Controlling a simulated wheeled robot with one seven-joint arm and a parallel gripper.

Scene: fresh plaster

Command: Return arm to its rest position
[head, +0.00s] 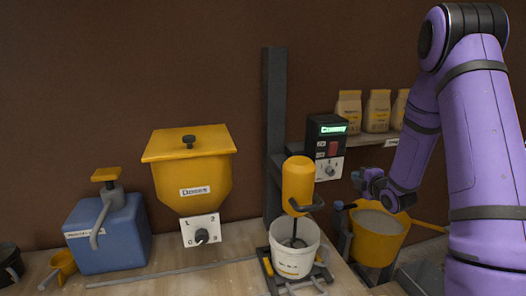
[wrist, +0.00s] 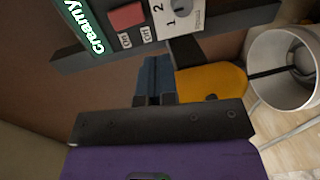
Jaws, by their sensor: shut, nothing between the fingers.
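My purple arm (head: 485,150) comes down from the upper right in the head view, bent at the elbow, with its wrist low over the right side. My gripper (head: 357,179) is in front of the control box, above and left of a yellow tub (head: 378,236) of grey material. In the wrist view the gripper's blue fingers (wrist: 154,82) are together with nothing between them. The control box (head: 326,146) has a lit green display, which reads "Creamy" in the wrist view, a red button (wrist: 127,17) and a knob.
A yellow mixer (head: 297,182) stands over a white bucket (head: 296,256), close left of my gripper. A dark post (head: 275,130) rises behind. Paper bags (head: 376,110) stand on a shelf. A yellow hopper (head: 192,175) and blue container (head: 110,238) are left. The upper left is free.

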